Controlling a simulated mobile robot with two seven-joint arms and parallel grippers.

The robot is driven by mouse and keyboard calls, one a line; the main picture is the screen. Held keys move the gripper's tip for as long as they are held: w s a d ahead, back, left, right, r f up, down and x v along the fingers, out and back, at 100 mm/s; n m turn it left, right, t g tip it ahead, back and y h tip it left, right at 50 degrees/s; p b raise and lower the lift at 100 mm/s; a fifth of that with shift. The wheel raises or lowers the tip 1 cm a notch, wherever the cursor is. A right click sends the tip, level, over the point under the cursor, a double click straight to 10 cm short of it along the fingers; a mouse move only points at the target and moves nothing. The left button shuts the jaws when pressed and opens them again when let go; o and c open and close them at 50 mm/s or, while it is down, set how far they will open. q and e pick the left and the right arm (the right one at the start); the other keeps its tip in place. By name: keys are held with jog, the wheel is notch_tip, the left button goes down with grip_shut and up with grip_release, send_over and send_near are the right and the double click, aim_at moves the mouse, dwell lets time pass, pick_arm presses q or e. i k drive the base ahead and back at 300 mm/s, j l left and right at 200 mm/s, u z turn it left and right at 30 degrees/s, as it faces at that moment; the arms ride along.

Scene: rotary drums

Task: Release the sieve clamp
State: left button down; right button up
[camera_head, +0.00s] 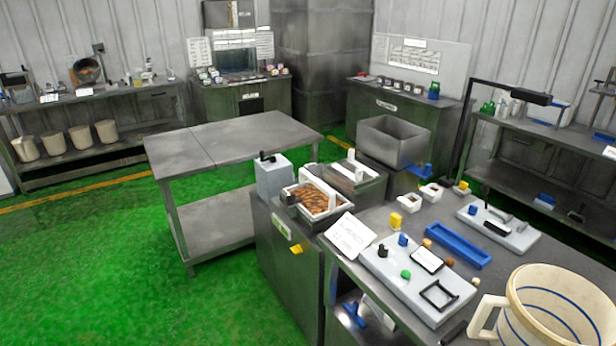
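A machine on a grey cabinet (288,270) stands in the middle of the view. It has a white-rimmed square tray (324,214) with brown material (308,200) in it, which may be the sieve. A light grey box (272,178) with a black lever (266,157) on top stands at the tray's back left. A small dark part (289,197) sits at the tray's left edge. I cannot tell which part is the sieve clamp or whether it is closed. Neither of my grippers shows.
A workbench (350,290) at the front right holds a grey board (450,296) with small parts, a blue tray (458,246) and a large cream jug (555,305). A bare steel table (230,140) stands behind the machine. Green floor (130,270) is clear at the left.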

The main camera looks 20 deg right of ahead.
aim_at(291, 199)
jog(key=i+j+z, duration=0.2)
jog(key=i+z, duration=0.25)
jog(key=i+j+z, duration=0.3)
jog(key=z, duration=0.2)
jog(key=i+j+z, duration=0.25)
jog(key=j+z, duration=0.2)
jog(key=i+j+z, duration=0.15)
jog(key=j+z, duration=0.3)
jog(key=j, duration=0.2)
jog(key=i+j+z, duration=0.1)
jog(key=j+z, duration=0.15)
jog(key=j, duration=0.25)
jog(key=j+z, duration=0.2)
jog(key=j, duration=0.6)
jog(key=i, duration=0.55)
jog(key=l+z, duration=0.05)
